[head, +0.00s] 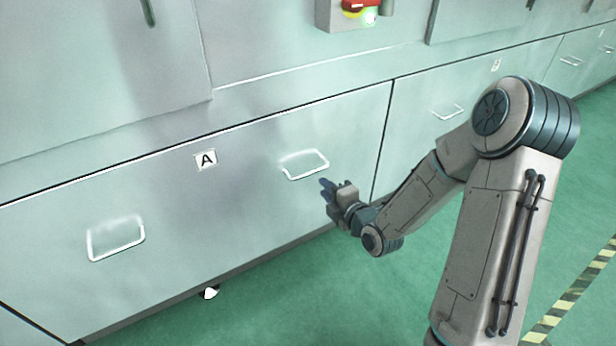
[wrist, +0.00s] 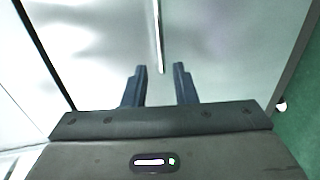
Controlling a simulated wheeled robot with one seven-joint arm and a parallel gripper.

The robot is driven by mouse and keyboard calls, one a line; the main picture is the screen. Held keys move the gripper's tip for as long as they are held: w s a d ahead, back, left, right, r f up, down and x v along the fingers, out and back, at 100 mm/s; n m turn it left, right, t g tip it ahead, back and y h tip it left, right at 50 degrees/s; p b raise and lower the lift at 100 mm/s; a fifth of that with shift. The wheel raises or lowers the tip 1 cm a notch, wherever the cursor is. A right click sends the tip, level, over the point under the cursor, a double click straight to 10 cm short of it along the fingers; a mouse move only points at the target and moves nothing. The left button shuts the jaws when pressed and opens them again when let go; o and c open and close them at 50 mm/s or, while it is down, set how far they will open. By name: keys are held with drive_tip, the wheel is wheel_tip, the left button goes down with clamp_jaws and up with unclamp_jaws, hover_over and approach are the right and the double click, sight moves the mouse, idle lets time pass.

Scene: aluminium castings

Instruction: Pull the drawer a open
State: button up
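Drawer A (head: 240,205) is a wide pale-green metal front marked with a black-on-white "A" label (head: 205,159). Its front sits flush with its neighbours, so it looks shut. It has a left bar handle (head: 115,242) and a right bar handle (head: 306,165). My gripper (head: 324,187) is just below and in front of the right handle. In the wrist view the two dark fingers (wrist: 161,68) are apart with nothing between them along their length. The handle bar (wrist: 157,35) runs lengthwise ahead, its near end by the gap between the fingertips. I see no contact.
Another drawer with a handle (head: 447,112) stands to the right, past a dark seam. A control box with a red and yellow switch (head: 360,8) is above. The green floor (head: 400,300) is clear in front, with a yellow-black stripe (head: 570,300) at right.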

sight(308, 174)
drive_tip(key=b+x, duration=0.1)
drive_tip(key=x, duration=0.9)
drive_tip(key=shift+w+f+b, duration=0.1)
drive_tip(key=shift+w+b, duration=0.05)
drive_tip(key=shift+b, duration=0.25)
clamp_jaws()
